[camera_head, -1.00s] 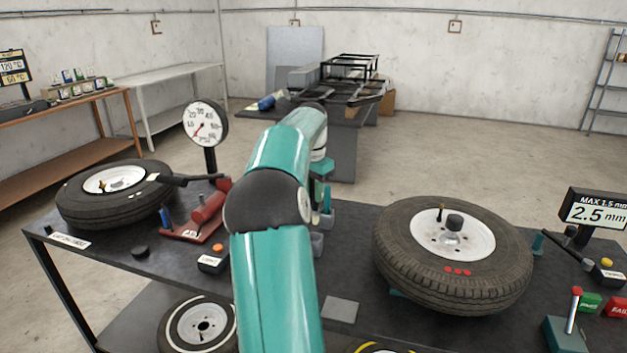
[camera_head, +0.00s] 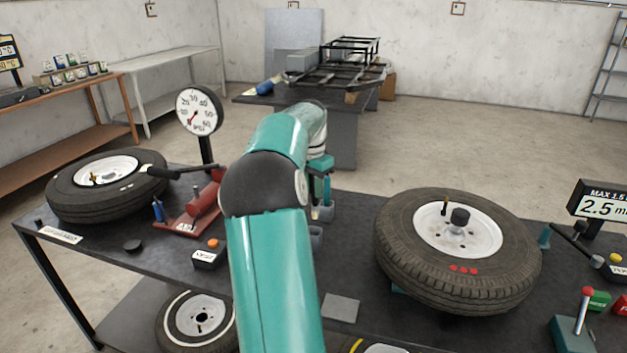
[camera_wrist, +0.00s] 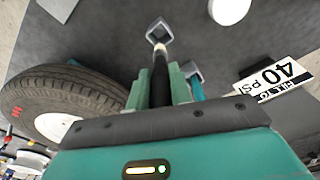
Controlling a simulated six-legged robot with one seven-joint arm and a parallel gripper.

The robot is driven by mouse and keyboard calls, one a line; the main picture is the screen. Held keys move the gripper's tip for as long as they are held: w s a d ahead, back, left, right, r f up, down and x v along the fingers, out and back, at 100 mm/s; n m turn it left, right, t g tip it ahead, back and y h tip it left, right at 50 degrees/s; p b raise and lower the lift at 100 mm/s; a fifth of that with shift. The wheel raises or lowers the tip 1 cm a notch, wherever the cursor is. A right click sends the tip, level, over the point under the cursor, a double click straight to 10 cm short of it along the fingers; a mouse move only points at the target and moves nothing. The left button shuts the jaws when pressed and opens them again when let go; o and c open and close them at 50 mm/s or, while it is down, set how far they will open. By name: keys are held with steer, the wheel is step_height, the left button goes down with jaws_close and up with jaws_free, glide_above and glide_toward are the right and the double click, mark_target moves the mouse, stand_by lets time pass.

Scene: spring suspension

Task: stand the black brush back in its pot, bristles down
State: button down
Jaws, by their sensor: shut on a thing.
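My gripper (camera_wrist: 160,82) is shut on the black brush (camera_wrist: 160,74), whose dark shaft stands out between the two teal fingers in the wrist view. The brush's far end, with a pale band near it, lines up with a grey square pot (camera_wrist: 150,37). I cannot tell whether the tip is inside this pot or only above it. A second grey pot (camera_wrist: 187,66) stands close by, with a teal handle (camera_wrist: 196,88) in it.
A large tyre (camera_head: 455,255) lies just right of the pots. A dial gauge (camera_head: 199,110), red tool (camera_head: 200,205) and another tyre (camera_head: 108,188) stand left. A 40 PSI sign (camera_wrist: 275,78) is near the pots. A grey pad (camera_head: 340,308) lies in front.

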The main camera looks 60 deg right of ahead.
steer(key=shift+w+f, duration=0.1)
steer(key=shift+f, duration=4.25)
steer(key=c, duration=1.2)
jaws_free()
steer(key=shift+o, duration=0.2)
step_height(320, 180, up, 14)
steer(key=shift+a, duration=0.4)
steer(key=shift+w, duration=0.15)
